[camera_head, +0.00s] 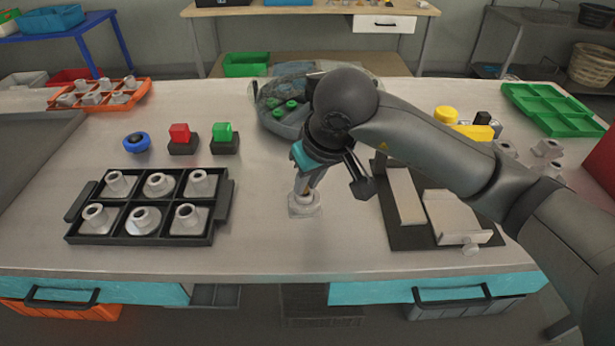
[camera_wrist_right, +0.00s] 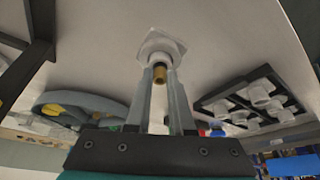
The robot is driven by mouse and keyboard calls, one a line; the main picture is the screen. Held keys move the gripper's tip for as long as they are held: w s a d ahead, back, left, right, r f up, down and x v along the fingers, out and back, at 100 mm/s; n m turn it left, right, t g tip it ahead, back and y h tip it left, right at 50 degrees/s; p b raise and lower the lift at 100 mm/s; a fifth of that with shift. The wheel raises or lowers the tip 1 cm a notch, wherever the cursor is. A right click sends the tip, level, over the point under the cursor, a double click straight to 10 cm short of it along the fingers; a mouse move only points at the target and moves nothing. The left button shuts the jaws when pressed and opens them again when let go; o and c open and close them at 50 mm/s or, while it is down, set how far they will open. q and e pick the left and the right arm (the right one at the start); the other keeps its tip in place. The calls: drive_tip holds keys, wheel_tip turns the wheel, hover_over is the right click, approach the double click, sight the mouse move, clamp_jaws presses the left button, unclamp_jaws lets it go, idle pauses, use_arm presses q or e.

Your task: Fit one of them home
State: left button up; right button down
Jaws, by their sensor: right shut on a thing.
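My right gripper (camera_head: 302,186) points down at the middle of the table. It is shut on a grey fitting (camera_head: 304,206) with a square flange at its lower end. In the right wrist view, the fitting (camera_wrist_right: 160,44) shows beyond the fingertips (camera_wrist_right: 160,78), with a brass-coloured end between them. I cannot tell whether its flange touches the table. A black rack (camera_head: 150,204) at the left holds several similar grey fittings, one per compartment. A black fixture plate (camera_head: 408,238) with grey blocks lies at the right, partly behind my arm. My left gripper is out of view.
A round grey-blue tub (camera_head: 270,118) with green pieces stands behind my gripper. Red (camera_head: 180,133), green (camera_head: 222,132) and blue (camera_head: 136,141) buttons stand behind the rack. An orange tray (camera_head: 140,97) and a green tray (camera_head: 552,110) lie farther back.

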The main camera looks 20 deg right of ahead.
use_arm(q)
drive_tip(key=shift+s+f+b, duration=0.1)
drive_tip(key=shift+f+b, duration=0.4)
use_arm(e)
drive_tip(key=shift+f, duration=0.4)
use_arm(q)
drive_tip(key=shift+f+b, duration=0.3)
drive_tip(key=shift+b, duration=0.05)
use_arm(e)
drive_tip(key=shift+f, duration=0.15)
idle(1.3)
drive_tip(key=c, duration=0.7)
unclamp_jaws()
drive_tip(key=shift+s, duration=0.1)
drive_tip(key=shift+f, duration=0.1)
use_arm(q)
drive_tip(key=p, duration=0.1)
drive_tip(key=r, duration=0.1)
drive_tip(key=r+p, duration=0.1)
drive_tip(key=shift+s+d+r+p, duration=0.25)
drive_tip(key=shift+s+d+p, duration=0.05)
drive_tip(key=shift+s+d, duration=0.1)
use_arm(e)
drive_tip(key=v, duration=1.5)
drive_tip(key=shift+r, duration=0.35)
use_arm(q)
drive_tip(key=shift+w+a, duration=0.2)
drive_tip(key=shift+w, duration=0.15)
